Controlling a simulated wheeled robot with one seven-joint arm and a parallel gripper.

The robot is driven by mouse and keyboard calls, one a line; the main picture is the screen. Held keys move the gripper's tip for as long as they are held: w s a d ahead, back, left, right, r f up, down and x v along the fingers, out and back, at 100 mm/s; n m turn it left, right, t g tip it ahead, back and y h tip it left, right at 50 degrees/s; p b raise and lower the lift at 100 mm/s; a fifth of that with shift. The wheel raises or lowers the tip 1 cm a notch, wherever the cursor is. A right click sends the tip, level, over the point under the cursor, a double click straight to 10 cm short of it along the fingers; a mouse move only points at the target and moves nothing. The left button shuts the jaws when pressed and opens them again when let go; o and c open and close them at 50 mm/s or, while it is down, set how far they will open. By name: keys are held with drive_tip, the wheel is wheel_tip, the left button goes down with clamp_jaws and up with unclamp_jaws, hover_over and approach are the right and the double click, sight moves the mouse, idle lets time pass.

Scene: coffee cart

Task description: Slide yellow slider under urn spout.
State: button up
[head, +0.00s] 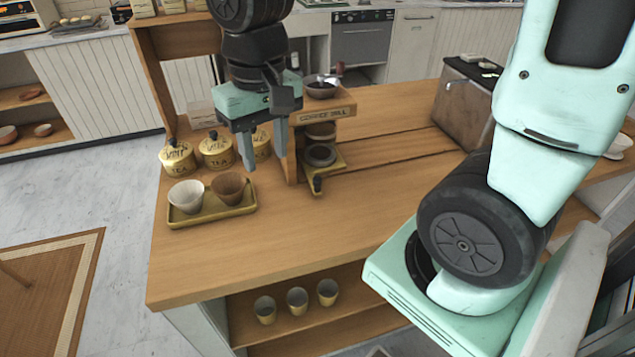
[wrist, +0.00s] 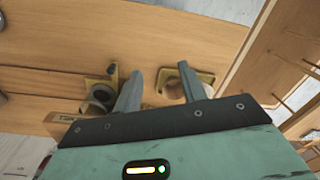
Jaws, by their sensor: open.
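The yellow slider (head: 333,182) lies on the wooden counter under the coffee mill, with a dark knob (head: 318,184) at its front end and a dark round cup (head: 320,154) on it. It also shows in the wrist view (wrist: 88,108), left of my fingers. My gripper (head: 265,160) is open and empty, its fingers pointing down left of the mill and behind the small tray. The fingers also show in the wrist view (wrist: 160,70).
A yellow tray (head: 215,214) with two cups sits left of the slider. Several gold tea tins (head: 215,150) stand behind it. Straight grooves (head: 400,157) run across the counter right of the mill. The counter front is clear. My arm hides part of the right side.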

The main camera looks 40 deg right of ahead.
sight(318, 179)
drive_tip(key=w+d+f+m+b, duration=0.1)
drive_tip(key=w+d+m, duration=0.25)
drive_tip(key=d, duration=0.45)
drive_tip(key=w+d+f+m+b, duration=0.15)
drive_tip(key=d+m, duration=0.25)
drive_tip(key=d, duration=0.4)
drive_tip(key=f, duration=1.6)
drive_tip(key=shift+a, duration=0.2)
clamp_jaws()
